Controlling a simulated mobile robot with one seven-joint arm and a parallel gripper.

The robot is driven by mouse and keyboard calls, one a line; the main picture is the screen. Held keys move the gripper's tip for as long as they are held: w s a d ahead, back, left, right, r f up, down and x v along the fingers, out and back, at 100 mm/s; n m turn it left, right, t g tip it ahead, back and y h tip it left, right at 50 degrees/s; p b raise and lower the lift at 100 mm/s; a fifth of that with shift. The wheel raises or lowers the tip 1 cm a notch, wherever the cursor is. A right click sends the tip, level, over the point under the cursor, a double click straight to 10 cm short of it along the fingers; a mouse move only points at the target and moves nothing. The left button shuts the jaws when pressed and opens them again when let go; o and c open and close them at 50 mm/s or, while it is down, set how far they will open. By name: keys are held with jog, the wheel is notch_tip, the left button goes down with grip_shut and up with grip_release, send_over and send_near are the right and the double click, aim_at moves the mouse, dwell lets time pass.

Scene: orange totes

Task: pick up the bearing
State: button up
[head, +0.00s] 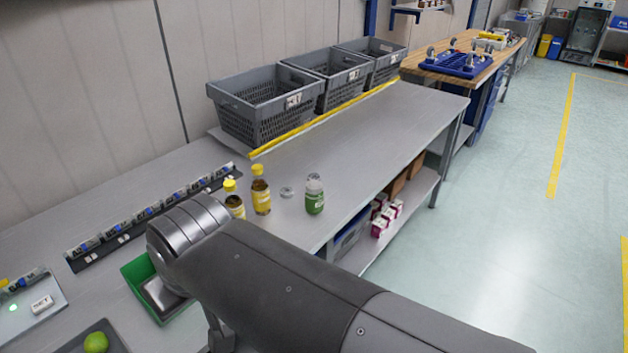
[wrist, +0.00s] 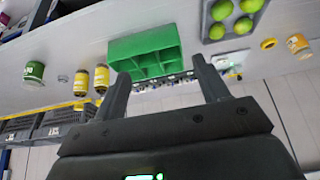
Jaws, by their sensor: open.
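The bearing (head: 287,191) looks like a small grey metal ring lying flat on the grey table. In the head view it lies between a yellow-capped bottle on its left and a green-labelled jar on its right. In the wrist view a small pale thing, which appears to be the bearing (wrist: 62,79), shows at the left between the jar and the bottles. My gripper (wrist: 160,68) is open with nothing between its fingers, pointed toward a green divided bin and well to one side of the bearing. In the head view my arm hides the gripper.
Two yellow-capped bottles (head: 261,190) and the green-labelled jar (head: 314,194) stand close to the bearing. The green bin (head: 136,271) is partly behind my arm. Grey crates (head: 262,117) line the back. The table right of the jar is clear. A tray of green fruits (wrist: 212,36) is nearby.

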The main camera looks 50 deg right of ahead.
jog(key=w+d+r+m, duration=0.4)
jog(key=w+d, duration=0.6)
jog(key=w, duration=0.3)
jog(key=m+g+h, duration=0.4)
jog(key=m, duration=0.6)
send_over(314, 177)
jog(key=s+a, duration=0.1)
jog(key=a, duration=0.3)
notch_tip(314, 177, down, 18)
jog(key=x, duration=0.9)
jog(key=shift+s+d+f, duration=0.15)
jog(key=shift+d+f, duration=0.05)
jog(key=c, duration=1.1)
